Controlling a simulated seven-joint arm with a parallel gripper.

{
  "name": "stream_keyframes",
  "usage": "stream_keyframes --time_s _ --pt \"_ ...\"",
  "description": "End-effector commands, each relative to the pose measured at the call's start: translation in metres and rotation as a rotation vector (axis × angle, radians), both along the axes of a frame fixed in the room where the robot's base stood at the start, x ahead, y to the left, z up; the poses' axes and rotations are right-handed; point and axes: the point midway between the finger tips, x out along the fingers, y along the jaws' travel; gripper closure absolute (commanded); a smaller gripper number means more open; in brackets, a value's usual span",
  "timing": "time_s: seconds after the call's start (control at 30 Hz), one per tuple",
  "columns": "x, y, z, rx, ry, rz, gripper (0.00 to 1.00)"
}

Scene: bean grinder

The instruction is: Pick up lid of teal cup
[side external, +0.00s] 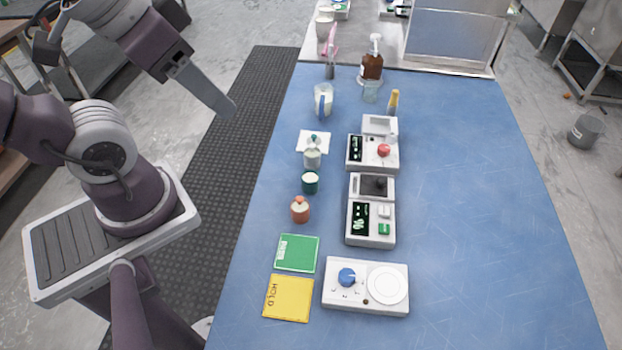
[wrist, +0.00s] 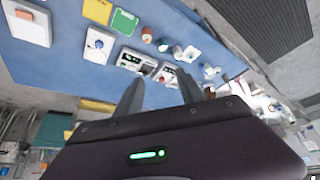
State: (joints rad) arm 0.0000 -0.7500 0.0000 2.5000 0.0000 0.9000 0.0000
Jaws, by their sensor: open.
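The teal cup (side external: 310,187) stands upright on the blue table, between an orange cup (side external: 300,213) and a pale cup (side external: 312,160). Its round top looks whitish; I cannot tell whether this is a lid or the cup's contents. A small knobbed piece (side external: 313,139) lies on a white square behind the pale cup; it is too small to tell if it is a lid. The teal cup also shows in the wrist view (wrist: 163,45), beyond the fingers. My gripper (side external: 229,108) is open and empty, raised left of the table, well away from the cups; its fingers show in the wrist view (wrist: 162,84).
Two white devices with dark displays (side external: 371,222) (side external: 373,155) stand right of the cups. A white panel with a blue knob (side external: 365,287) and green (side external: 297,253) and yellow (side external: 288,299) cards lie nearer. Bottles stand at the back. The table's right side is clear.

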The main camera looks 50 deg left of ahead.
Motion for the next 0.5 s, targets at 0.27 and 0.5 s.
stream_keyframes --time_s 0.27,0.5 --pt "0.0 0.0 0.0 0.0 0.0 0.0 0.4" --pt "0.044 0.006 0.004 -0.091 0.076 0.187 0.4"
